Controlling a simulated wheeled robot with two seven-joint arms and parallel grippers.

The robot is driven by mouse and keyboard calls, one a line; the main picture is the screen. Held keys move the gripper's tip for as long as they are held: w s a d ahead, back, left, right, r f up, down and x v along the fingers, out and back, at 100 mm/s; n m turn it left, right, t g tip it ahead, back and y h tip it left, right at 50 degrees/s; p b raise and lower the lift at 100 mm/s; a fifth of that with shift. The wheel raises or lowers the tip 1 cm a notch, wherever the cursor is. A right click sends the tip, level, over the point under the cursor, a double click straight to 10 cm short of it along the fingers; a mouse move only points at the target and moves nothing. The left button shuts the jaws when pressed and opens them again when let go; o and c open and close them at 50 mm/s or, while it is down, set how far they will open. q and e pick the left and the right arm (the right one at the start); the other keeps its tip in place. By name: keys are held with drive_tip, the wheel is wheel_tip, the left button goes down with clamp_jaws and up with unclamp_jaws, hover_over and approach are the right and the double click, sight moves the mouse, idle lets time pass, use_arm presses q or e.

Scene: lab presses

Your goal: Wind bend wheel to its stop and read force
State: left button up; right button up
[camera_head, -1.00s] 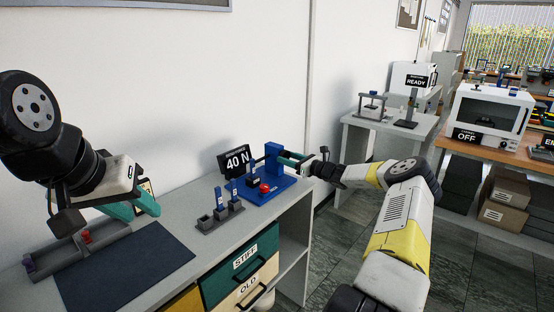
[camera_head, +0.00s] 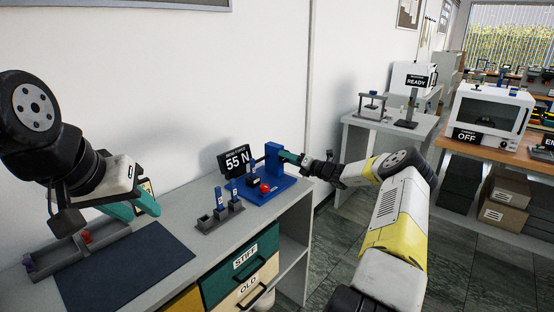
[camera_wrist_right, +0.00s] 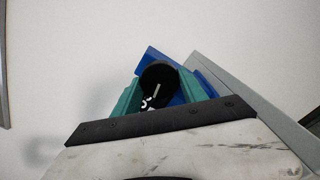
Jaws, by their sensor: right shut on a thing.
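The blue bend press (camera_head: 274,152) stands at the far right end of the grey bench, with a red knob (camera_head: 265,188) on its base. The black force display (camera_head: 237,161) beside it reads 55 N. My right gripper (camera_head: 290,156) reaches the press from the right. In the right wrist view its teal fingers sit on both sides of the black bend wheel (camera_wrist_right: 158,75), shut on it; a pale line shows on the wheel's face. My left gripper (camera_head: 145,203) hangs above the left part of the bench, away from the press; its finger gap is unclear.
A grey holder (camera_head: 218,225) with blue-topped pieces stands in front of the press. A dark mat (camera_head: 125,266) and a grey tray (camera_head: 75,252) lie to the left. Drawers labelled STIFF (camera_head: 242,262) and OLD (camera_head: 248,284) are below. Open floor lies to the right.

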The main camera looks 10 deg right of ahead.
drive_tip(key=shift+f+m, duration=0.15)
drive_tip(key=shift+m, duration=0.25)
drive_tip(key=o, duration=1.4)
drive_tip(key=shift+v, duration=3.9)
